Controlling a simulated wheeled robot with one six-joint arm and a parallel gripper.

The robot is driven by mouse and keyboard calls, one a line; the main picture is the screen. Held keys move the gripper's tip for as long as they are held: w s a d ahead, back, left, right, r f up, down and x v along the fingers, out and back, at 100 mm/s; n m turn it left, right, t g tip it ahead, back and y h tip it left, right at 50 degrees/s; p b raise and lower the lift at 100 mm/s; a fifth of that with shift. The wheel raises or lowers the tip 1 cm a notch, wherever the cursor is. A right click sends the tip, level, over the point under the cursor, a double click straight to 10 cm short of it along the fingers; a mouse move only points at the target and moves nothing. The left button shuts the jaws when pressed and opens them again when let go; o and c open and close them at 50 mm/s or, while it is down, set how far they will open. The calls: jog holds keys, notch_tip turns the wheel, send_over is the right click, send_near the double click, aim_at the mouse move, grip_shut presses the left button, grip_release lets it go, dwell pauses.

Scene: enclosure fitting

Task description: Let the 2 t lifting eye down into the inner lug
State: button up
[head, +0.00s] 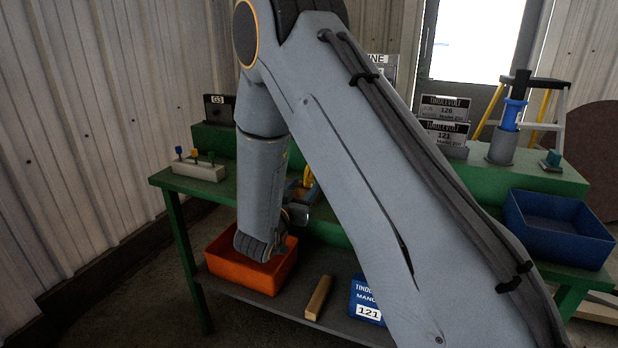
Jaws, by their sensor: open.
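My gripper (297,213) shows only in part, as a small dark end beside my wrist, above the back of the orange bin. Its jaws are open; my arm covers most of this area and the fingertips are not clear. A small yellow piece (308,178) shows just right of my forearm, above a dark tray-like object (302,193) on the green bench. I cannot tell whether the yellow piece is the lifting eye, or whether it touches the gripper. I cannot make out the inner lug; it may be hidden behind my arm.
The green bench (165,178) carries a block with coloured pegs (200,170), a blue cylinder in a grey holder (502,148), and a blue bin (556,228). An orange bin (240,272), wooden bar (318,298) and blue box (366,300) are lower down. A stepladder (553,110) stands behind.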

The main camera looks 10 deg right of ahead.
aim_at(307, 183)
jog(key=p+x, duration=0.1)
jog(key=x, duration=0.3)
jog(key=shift+d+f, duration=0.1)
jog(key=shift+c, duration=0.5)
grip_shut()
